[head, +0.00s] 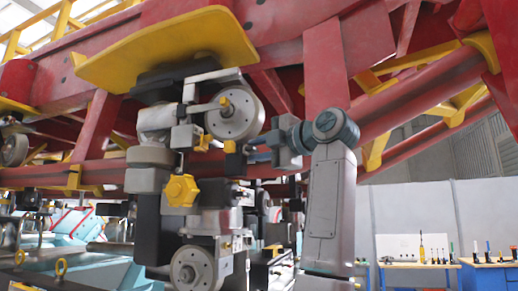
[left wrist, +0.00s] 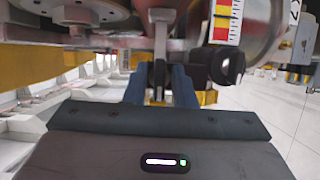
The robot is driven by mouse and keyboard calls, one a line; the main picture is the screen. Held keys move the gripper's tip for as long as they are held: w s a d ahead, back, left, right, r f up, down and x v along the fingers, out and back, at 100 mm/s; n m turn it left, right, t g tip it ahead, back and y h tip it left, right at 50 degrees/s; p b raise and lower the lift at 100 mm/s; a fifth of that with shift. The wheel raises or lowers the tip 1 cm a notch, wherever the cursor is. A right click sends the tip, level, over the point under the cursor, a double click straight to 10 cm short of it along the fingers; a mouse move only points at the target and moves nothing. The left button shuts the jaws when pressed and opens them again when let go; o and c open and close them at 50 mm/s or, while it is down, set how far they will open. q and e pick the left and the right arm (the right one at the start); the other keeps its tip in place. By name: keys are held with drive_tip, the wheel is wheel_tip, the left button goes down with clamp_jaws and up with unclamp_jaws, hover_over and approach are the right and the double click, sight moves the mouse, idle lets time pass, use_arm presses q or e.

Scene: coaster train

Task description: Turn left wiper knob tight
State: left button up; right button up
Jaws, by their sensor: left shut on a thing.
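My left gripper (head: 262,142) is at the wheel assembly, with its fingers pointing left in the head view. In the left wrist view its blue-grey fingers (left wrist: 160,85) are closed around a small dark part below a grey metal stem (left wrist: 160,38). I take this part to be the left wiper knob; the fingers hide most of it. A small yellow part (head: 230,147) shows beside the fingertips in the head view. A larger yellow lobed knob (head: 181,190) sits lower left, apart from the gripper. My right gripper is not in view.
A grey wheel (head: 234,114) is just above and left of the gripper, and another wheel (head: 194,268) is below. Red beams (head: 400,103) and a yellow panel (head: 165,48) crowd the space overhead. Tool benches (head: 415,276) stand far right.

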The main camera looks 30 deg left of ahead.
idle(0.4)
use_arm(q)
drive_tip(key=o, duration=0.7)
drive_tip(key=shift+s+d+f+b, duration=0.1)
drive_tip(key=shift+d+f+b, duration=0.05)
drive_tip(key=shift+d+b, duration=0.35)
drive_tip(key=s+d+b, duration=0.1)
drive_tip(key=d+b, duration=0.1)
drive_tip(key=d, duration=0.7)
drive_tip(key=shift+s+d+r+b, duration=0.2)
drive_tip(key=shift+s+d+b, duration=0.05)
drive_tip(key=shift+d+b, duration=0.1)
